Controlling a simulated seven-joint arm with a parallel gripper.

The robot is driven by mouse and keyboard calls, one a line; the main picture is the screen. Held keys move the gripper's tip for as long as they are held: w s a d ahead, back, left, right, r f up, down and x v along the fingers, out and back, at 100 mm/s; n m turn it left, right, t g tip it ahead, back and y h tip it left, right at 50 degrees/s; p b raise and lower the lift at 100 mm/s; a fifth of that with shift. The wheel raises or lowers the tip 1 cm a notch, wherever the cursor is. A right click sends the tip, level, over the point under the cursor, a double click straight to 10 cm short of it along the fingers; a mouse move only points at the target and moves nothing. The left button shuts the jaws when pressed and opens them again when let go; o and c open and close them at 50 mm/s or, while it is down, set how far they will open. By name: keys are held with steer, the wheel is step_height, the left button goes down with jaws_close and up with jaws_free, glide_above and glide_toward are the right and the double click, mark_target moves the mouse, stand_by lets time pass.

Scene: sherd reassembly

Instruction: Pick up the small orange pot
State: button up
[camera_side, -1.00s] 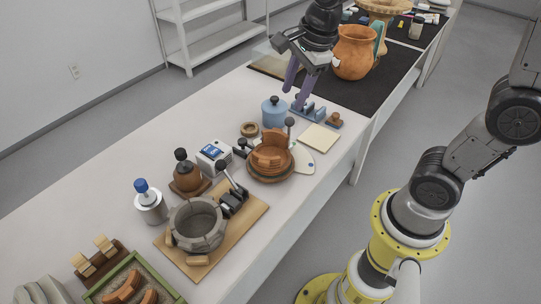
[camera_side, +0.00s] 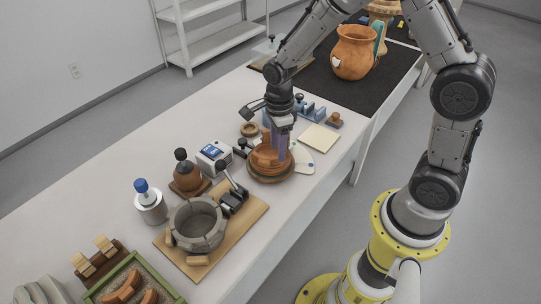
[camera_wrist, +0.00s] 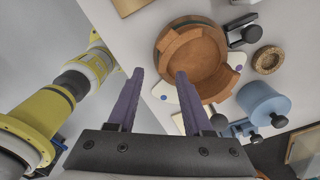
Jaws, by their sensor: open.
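The small orange pot (camera_side: 262,158) has a broken, stepped rim and sits on a round brown base on the bench. In the wrist view I look down into it (camera_wrist: 200,60); a gap shows in its wall. My gripper (camera_side: 281,154) points down over the pot's right side in the side view, with purple fingers partly covering it. In the wrist view my gripper (camera_wrist: 159,74) is open and empty, with its fingertips by the pot's near left edge. The right fingertip overlaps the pot's edge in the picture; I cannot tell whether they touch.
A white palette-shaped plate (camera_side: 304,160) lies beside the pot. A blue lidded jar (camera_wrist: 264,103), a small ring (camera_wrist: 268,60) and black clamps (camera_wrist: 240,30) stand close by. A large orange pitcher (camera_side: 354,54) stands behind.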

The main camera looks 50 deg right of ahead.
steer(key=shift+w+d+f, duration=0.1)
steer(key=shift+f, duration=1.35)
steer(key=shift+d+f, duration=0.1)
steer(key=shift+f, duration=1.3)
jaws_close()
